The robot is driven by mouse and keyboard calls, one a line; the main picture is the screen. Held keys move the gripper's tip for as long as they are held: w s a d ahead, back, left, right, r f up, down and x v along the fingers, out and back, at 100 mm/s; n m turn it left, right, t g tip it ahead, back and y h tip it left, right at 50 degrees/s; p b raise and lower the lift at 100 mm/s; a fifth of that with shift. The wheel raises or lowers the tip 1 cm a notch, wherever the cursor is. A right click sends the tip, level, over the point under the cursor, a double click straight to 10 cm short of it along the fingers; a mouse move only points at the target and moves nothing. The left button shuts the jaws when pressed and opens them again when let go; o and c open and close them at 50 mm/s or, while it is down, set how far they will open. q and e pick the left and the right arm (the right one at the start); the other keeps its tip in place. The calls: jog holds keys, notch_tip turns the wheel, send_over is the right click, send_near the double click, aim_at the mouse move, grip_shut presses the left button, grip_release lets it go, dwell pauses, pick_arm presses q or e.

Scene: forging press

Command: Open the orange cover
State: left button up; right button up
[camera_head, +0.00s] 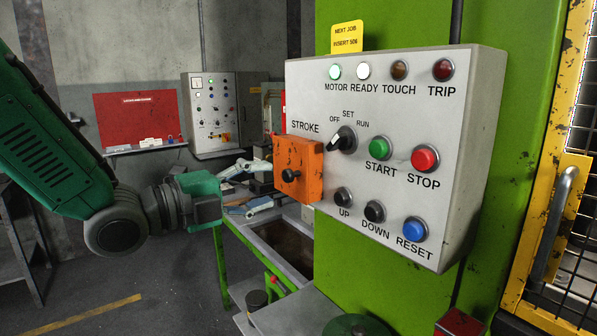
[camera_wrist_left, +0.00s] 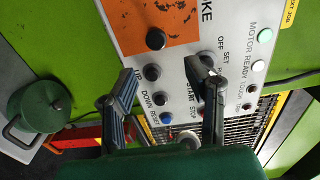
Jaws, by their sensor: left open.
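The orange cover (camera_head: 306,160) is a square, scuffed plate with a dark round knob (camera_head: 289,175) on its face. It sits shut against the left side of the grey control panel (camera_head: 400,85), under the word STROKE. What lies behind it is hidden. My left gripper (camera_head: 265,187) is open and empty, left of the cover, with its fingers pointing towards it. In the left wrist view, the cover (camera_wrist_left: 190,20) and its knob (camera_wrist_left: 156,39) lie beyond the spread fingers (camera_wrist_left: 160,85), apart from them. My right gripper is not in view.
The panel carries a selector switch (camera_head: 343,139), a green START button (camera_head: 380,148), a red STOP button (camera_head: 425,158) and several others close to the cover. A green press column stands behind. A yellow mesh guard (camera_head: 545,230) is at right. A green-framed table is below.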

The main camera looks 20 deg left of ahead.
aim_at(285, 176)
pick_arm(q)
jog(key=w, duration=0.1)
jog(key=w+p, duration=0.1)
jog(key=w, duration=0.3)
jog(key=shift+w+d+f, duration=0.25)
jog(key=shift+d, duration=0.1)
jog(key=shift+w+d, duration=0.3)
jog(key=shift+w, duration=0.1)
jog(key=shift+d+r, duration=0.1)
jog(key=shift+d, duration=0.25)
jog(key=shift+d+r, duration=0.1)
jog(key=shift+d, duration=0.7)
jog(key=shift+c, duration=0.7)
jog(key=shift+s, duration=0.1)
jog(key=c, duration=0.7)
jog(key=shift+a, duration=0.2)
grip_shut()
jog(key=shift+a, duration=0.2)
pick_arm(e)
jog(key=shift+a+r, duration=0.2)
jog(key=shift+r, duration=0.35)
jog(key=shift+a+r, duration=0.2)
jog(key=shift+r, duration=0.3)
